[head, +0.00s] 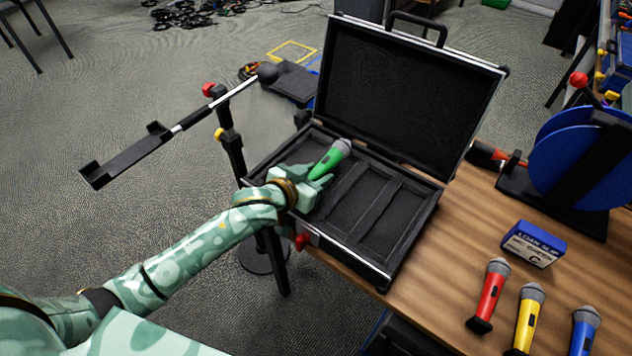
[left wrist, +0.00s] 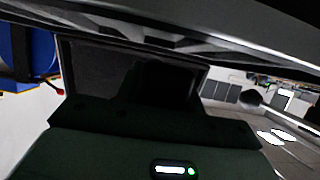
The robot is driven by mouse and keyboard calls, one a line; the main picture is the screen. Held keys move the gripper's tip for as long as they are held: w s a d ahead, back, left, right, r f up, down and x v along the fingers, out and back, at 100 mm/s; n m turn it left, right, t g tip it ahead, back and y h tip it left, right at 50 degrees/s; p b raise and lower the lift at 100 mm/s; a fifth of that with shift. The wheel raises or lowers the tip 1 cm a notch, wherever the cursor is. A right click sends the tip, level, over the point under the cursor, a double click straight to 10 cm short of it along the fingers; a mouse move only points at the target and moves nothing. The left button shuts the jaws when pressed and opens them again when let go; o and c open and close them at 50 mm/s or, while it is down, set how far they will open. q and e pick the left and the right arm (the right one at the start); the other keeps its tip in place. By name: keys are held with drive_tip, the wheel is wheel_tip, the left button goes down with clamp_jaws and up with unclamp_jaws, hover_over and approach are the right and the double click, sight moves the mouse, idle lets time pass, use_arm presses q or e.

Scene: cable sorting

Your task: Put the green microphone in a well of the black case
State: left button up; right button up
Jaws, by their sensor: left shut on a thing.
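The green microphone (head: 328,161) has a grey mesh head and points toward the case's lid. My left gripper (head: 309,182) is shut on its lower body. The open black case (head: 412,240) stands on the wooden table with long parallel wells and a raised lid. The microphone is over the leftmost well; I cannot tell whether it touches the bottom. The gripper hides its lower end and part of that well. The other wells in view look empty. The left wrist view is dark and shows the lid (left wrist: 85,75). My right gripper is not in view.
Red (head: 490,292), yellow (head: 528,318) and blue (head: 584,330) microphones lie on the table at the lower right, near a small blue-and-white box (head: 534,243). A blue reel (head: 570,165) stands behind. A black stand (head: 232,150) is left of the case.

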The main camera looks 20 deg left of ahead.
use_arm(q)
drive_tip(key=shift+f, duration=0.9)
drive_tip(key=shift+r, duration=0.15)
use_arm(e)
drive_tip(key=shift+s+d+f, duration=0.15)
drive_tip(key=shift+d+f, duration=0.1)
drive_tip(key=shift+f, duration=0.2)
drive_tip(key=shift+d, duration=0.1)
